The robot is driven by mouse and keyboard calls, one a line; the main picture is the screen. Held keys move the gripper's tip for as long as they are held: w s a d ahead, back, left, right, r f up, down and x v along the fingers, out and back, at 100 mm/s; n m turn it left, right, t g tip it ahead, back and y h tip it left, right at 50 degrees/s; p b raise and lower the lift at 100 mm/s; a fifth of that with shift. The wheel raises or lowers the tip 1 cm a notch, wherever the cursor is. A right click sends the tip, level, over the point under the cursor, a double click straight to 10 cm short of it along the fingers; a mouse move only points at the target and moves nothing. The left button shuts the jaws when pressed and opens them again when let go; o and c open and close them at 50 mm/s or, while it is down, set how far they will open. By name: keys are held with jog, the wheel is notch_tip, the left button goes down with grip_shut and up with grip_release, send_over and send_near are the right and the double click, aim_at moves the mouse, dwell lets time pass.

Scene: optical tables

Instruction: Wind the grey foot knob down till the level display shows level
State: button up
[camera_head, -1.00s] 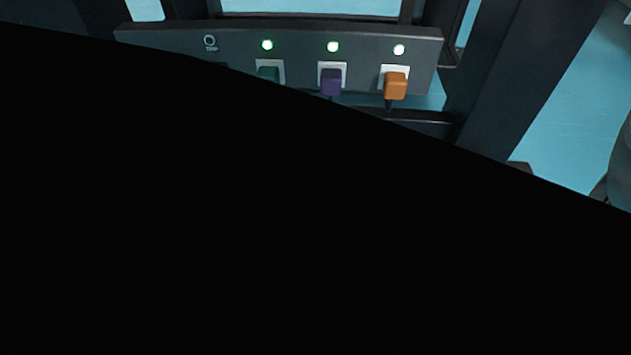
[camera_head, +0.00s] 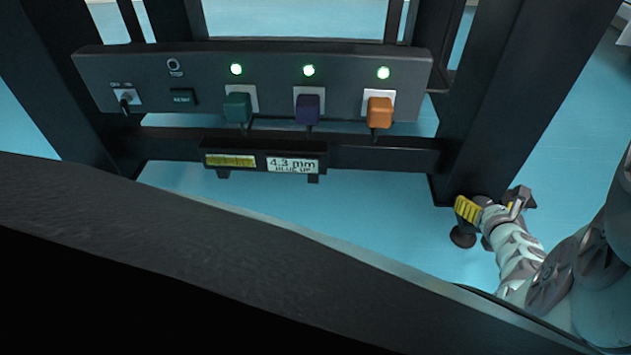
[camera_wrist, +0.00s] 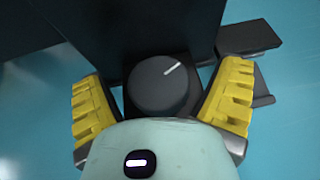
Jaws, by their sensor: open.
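A dark grey round knob (camera_wrist: 163,84) with a white index line pointing up and right lies between the two yellow fingers of my gripper (camera_wrist: 163,105) in the wrist view. The gripper is open, one finger on each side, with gaps to the knob. In the head view my gripper (camera_head: 490,206) is low at the foot of the right table leg, and I cannot make out the knob there. The level display (camera_head: 293,164) on the lower crossbar reads "4.3 mm" and "BLUE UP", beside a yellow-green vial panel (camera_head: 230,161).
Above the display, a dark power panel (camera_head: 205,68) carries green, purple and orange plugs under lit green lamps. The right leg (camera_head: 490,100) stands close to my gripper. A dark surface (camera_head: 150,240) blocks the bottom of the head view. Blue floor is clear under the crossbar.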

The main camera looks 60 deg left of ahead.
jog(key=shift+w+a, duration=0.2)
jog(key=shift+s+f, duration=0.1)
jog(key=shift+s, duration=0.05)
jog(key=shift+s, duration=0.15)
jog(key=shift+c, duration=1.3)
jog(key=c, duration=0.9)
jog(key=shift+c, duration=0.2)
jog(key=shift+a, duration=0.15)
